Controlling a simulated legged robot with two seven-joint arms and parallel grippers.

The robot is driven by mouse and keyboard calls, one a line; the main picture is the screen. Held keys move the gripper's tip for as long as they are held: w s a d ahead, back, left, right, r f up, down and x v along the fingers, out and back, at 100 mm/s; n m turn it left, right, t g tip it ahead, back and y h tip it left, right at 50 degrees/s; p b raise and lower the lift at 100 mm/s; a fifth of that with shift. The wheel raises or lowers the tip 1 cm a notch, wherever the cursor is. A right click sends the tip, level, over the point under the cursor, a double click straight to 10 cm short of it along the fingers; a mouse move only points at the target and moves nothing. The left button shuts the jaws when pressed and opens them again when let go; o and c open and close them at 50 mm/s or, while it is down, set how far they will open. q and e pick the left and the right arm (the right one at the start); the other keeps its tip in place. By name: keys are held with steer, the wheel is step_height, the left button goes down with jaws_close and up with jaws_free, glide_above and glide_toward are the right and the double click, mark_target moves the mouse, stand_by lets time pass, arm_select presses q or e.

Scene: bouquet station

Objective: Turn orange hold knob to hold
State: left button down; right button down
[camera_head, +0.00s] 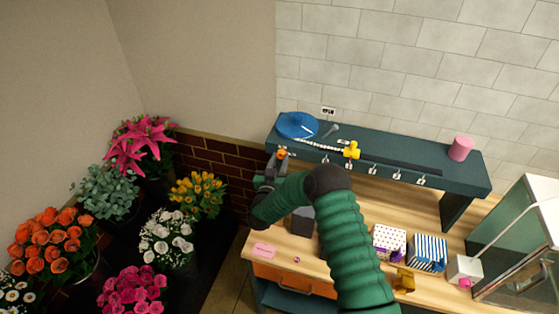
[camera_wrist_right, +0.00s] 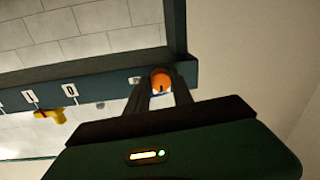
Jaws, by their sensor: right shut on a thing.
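The orange hold knob (camera_head: 282,153) is on the front face of the dark teal shelf, near its left end. My right gripper (camera_head: 275,163) reaches up to it at the end of my green arm. In the right wrist view the orange knob (camera_wrist_right: 161,79) sits between the two dark fingertips (camera_wrist_right: 161,88), which are shut on it. A dark mark shows on the knob's lower face. A small white label is beside the knob. My left gripper is not in view.
Patterned boxes (camera_head: 427,252) stand on the wooden bench below. Flower buckets (camera_head: 168,242) fill the left. A glass case (camera_head: 525,240) is at right.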

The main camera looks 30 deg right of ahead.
steer(key=shift+f+m+b, duration=0.2)
steer(key=shift+m+b, duration=0.5)
steer(key=shift+b, duration=0.4)
steer(key=shift+a+f+m+g+h+b, duration=0.15)
steer(key=shift+m+h+b, duration=0.15)
steer(key=shift+m+b, duration=4.65)
steer(key=shift+f+m+g+h+b, duration=0.15)
steer(key=shift+m+h+b, duration=0.15)
steer(key=shift+m+b, duration=4.6)
steer(key=n+b, duration=0.3)
steer(key=c, duration=1.4)
jaws_free()
steer(key=shift+r, duration=0.1)
steer(key=shift+c, duration=0.2)
steer(key=o, duration=0.3)
steer(key=shift+s+r, duration=0.15)
steer(key=shift+r, duration=0.05)
steer(key=b+v, duration=0.2)
steer(key=v, duration=1.4)
steer(key=shift+s+a+f+b, duration=0.15)
steer(key=shift+s+a+b, duration=0.1)
steer(key=shift+b, duration=0.15)
